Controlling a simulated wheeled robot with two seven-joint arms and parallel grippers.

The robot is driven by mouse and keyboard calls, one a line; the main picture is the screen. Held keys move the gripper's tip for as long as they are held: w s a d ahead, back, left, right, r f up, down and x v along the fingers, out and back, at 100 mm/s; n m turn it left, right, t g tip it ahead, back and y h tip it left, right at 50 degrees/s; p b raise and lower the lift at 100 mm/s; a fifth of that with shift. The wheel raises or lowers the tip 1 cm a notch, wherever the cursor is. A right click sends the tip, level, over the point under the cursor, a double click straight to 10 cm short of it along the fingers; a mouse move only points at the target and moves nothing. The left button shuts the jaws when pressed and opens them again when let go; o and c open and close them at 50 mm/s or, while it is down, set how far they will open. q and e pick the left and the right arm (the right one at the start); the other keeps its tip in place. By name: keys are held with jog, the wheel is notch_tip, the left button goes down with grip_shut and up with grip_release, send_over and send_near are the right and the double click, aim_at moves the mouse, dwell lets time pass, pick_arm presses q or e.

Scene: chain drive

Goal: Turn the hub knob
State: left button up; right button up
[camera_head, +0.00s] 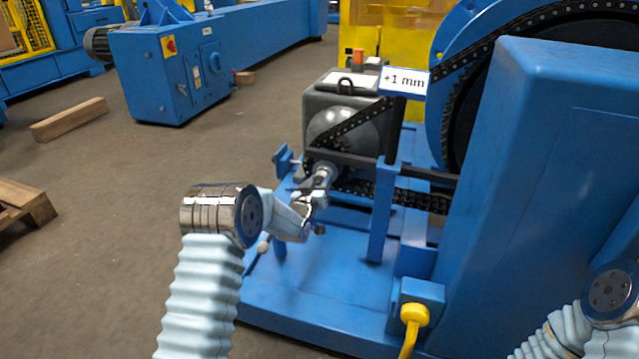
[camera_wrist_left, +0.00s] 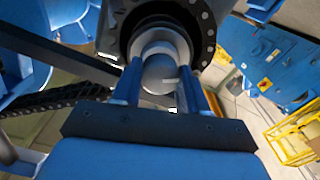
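The hub knob (camera_wrist_left: 160,73) is a rounded silver knob with a small pale pointer mark, in front of a dark round hub with bolts around its rim. In the left wrist view my left gripper (camera_wrist_left: 161,82) has one blue finger on each side of the knob, and both appear to touch it. In the head view my left gripper (camera_head: 318,190) is at the small shaft end on the front of the chain drive; the knob is mostly hidden there. A white sign (camera_head: 404,82) above the chain reads "+1 mm". My right gripper is out of view.
The chain (camera_head: 400,198) runs behind my gripper to a large wheel at the right. A blue guard (camera_head: 560,170) fills the right side. Floor at the left is open, with a wooden beam (camera_head: 68,120).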

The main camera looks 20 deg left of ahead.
pick_arm(q)
jog(key=shift+c, duration=1)
jog(key=m, duration=0.5)
jog(key=o, duration=1.1)
jog(key=shift+c, duration=0.2)
jog(key=shift+s, duration=0.1)
jog(key=s+p, duration=0.1)
jog(key=s, duration=1.2)
jog(key=shift+s+a, duration=0.25)
jog(key=shift+s, duration=0.05)
